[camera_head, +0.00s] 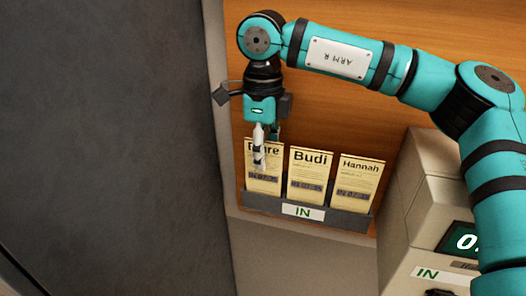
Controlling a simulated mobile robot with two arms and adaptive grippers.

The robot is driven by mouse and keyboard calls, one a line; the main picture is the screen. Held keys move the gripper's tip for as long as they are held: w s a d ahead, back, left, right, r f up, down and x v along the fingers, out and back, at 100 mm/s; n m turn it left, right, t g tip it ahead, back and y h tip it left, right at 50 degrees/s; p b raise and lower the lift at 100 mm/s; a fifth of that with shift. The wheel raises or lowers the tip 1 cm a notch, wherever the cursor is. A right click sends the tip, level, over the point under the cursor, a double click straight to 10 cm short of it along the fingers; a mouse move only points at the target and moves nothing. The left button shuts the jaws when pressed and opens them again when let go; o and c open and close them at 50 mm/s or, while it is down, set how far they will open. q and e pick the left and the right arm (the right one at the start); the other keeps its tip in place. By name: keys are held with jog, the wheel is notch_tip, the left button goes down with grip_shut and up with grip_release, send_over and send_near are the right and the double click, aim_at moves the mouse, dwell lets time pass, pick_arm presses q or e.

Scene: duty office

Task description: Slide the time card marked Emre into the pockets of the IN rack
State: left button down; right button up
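The IN rack (268,204) is a grey pocket strip with a white IN label on the wooden panel. A cream time card (264,183) stands in its left pocket; its name is partly covered but ends in "re", fitting Emre. Its top lines up with the row of the other cards. My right gripper (264,152) points down at this card's top edge. One finger is in front of the card and the other seems to be behind it. I cannot tell whether the fingers press on it. My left gripper is out of view.
The Budi card (308,178) and the Hannah card (357,184) stand in the other pockets, close to the right. A beige time clock (425,215) with a dark display and IN label stands at the right. A dark grey surface fills the left side.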

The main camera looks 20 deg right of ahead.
notch_tip(320, 180, up, 12)
dwell(0.7)
dwell(0.4)
